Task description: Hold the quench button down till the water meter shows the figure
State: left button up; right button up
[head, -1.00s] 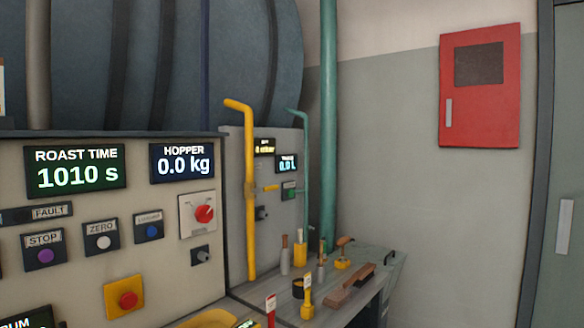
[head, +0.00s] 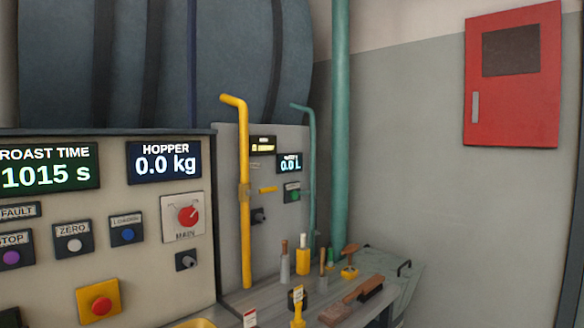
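The water meter (head: 290,164) is a small dark display on the grey side panel and reads 0.0 L. Below it is a dark box with a green button (head: 293,195); its label is too small to read, so I cannot tell whether it is the quench button. Neither of my grippers shows in the head view.
A yellow pipe (head: 242,200) stands in front of the side panel, left of the meter. A teal pipe (head: 311,170) runs down its right edge. The bench (head: 262,297) below holds brushes and several tools. A red wall cabinet (head: 512,110) hangs at right.

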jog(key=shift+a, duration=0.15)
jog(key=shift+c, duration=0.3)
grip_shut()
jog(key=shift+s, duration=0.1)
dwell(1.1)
